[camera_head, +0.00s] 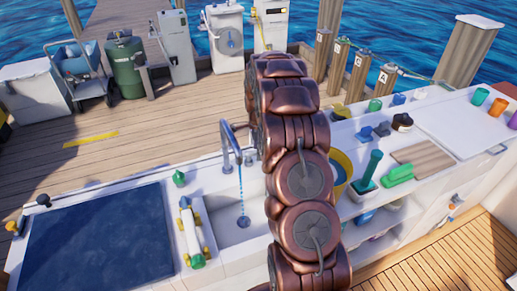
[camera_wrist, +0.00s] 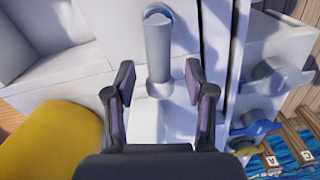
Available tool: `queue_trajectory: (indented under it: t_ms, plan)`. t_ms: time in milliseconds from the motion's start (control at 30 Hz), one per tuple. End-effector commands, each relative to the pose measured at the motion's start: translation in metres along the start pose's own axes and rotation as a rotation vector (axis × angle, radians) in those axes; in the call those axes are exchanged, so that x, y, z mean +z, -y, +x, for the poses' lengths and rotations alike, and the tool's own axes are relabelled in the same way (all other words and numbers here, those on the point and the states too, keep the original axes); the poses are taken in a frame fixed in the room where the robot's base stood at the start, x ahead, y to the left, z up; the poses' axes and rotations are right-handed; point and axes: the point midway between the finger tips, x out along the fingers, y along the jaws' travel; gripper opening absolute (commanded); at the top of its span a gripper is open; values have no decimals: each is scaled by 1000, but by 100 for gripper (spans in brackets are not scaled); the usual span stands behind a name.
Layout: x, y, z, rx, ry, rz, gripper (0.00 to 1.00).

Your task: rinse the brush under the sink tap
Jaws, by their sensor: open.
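The sink (camera_head: 236,232) is a white basin left of my copper-coloured arm in the head view. Its grey curved tap (camera_head: 229,140) stands at the back edge, with a thin blue stream of water (camera_head: 241,190) falling into the basin. A green-handled upright tool (camera_head: 371,168), perhaps the brush, stands in a pale holder right of my arm. A green block-like item (camera_head: 398,174) lies beside it; its bristles cannot be made out. My gripper (camera_wrist: 159,82) is open in the wrist view, with a grey post (camera_wrist: 158,45) between and beyond its fingers. My arm hides it in the head view.
A yellow object (camera_wrist: 52,142) lies at the lower left of the wrist view, and blue and grey fittings (camera_wrist: 262,130) are at the right. A green-and-yellow item (camera_head: 191,235) lies left of the sink. A dark panel (camera_head: 100,240) covers the left counter.

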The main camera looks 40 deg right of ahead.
Motion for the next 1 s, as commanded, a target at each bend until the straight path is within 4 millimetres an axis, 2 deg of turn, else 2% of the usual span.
queue_trajectory:
  t_ms: [167, 700, 1000]
  plan:
    - [0, 0, 0, 0, 0, 0, 55]
    - [0, 0, 0, 1, 0, 0, 0]
    - [-1, 0, 0, 1, -1, 0, 0]
